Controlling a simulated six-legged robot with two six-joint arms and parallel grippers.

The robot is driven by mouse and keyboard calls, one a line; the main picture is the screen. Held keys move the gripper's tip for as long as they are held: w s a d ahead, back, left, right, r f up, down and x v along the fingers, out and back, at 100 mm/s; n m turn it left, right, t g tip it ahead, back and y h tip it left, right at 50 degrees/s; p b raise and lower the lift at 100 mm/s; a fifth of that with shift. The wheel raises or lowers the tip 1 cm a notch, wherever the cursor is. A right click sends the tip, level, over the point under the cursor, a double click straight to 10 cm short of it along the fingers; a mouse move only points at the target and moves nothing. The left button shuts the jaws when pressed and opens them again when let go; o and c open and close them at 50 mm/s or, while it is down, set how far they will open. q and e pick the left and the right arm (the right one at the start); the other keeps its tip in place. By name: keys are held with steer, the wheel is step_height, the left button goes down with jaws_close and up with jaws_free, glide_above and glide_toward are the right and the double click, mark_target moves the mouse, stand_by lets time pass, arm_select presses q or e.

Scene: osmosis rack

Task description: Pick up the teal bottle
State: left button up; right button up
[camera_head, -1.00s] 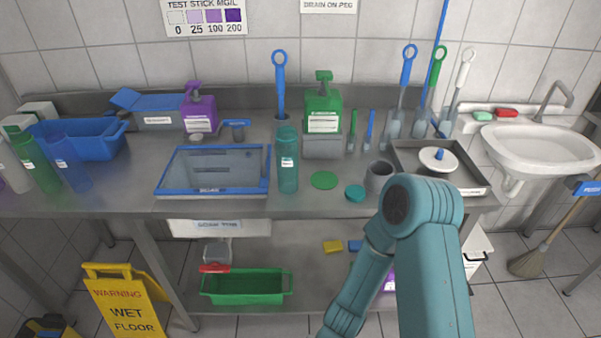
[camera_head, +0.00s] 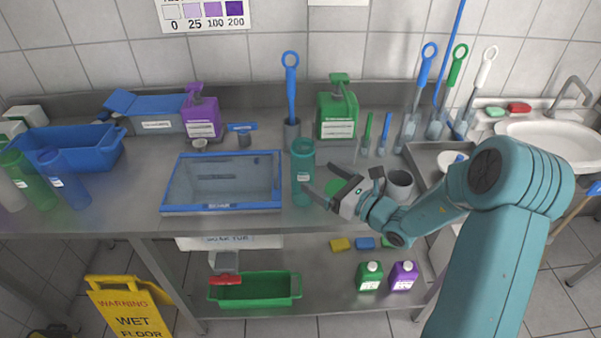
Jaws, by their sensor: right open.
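The teal bottle (camera_head: 303,165) stands upright on the steel counter, just right of the blue-rimmed tray. It is a tall translucent cylinder with a small white label. My right gripper (camera_head: 322,186) is open, with its fingers pointing left toward the bottle's lower half. One fingertip shows close to the bottle's right side; I cannot tell whether it touches. Nothing is held between the fingers. My left gripper is not in view.
The blue-rimmed tray (camera_head: 222,208) lies left of the bottle. A grey holder with a blue brush (camera_head: 291,88) stands behind it, and a green jug (camera_head: 337,112) behind right. A grey cup (camera_head: 399,184) is near my right wrist.

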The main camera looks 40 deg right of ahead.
mark_target(312, 173)
steer(key=shift+x, duration=0.85)
steer(key=shift+w+a+r, duration=0.15)
steer(key=shift+w+a, duration=0.2)
steer(key=shift+w, duration=0.2)
steer(key=p+x, duration=0.1)
steer(key=x, duration=0.1)
steer(key=p+x, duration=0.1)
steer(key=x, duration=0.1)
steer(key=shift+w+a+f, duration=0.1)
steer(key=shift+w+f, duration=0.1)
steer(key=shift+w, duration=0.15)
steer(key=shift+w+a, duration=0.15)
steer(key=shift+w, duration=0.25)
steer(key=shift+c, duration=0.2)
steer(key=c, duration=1)
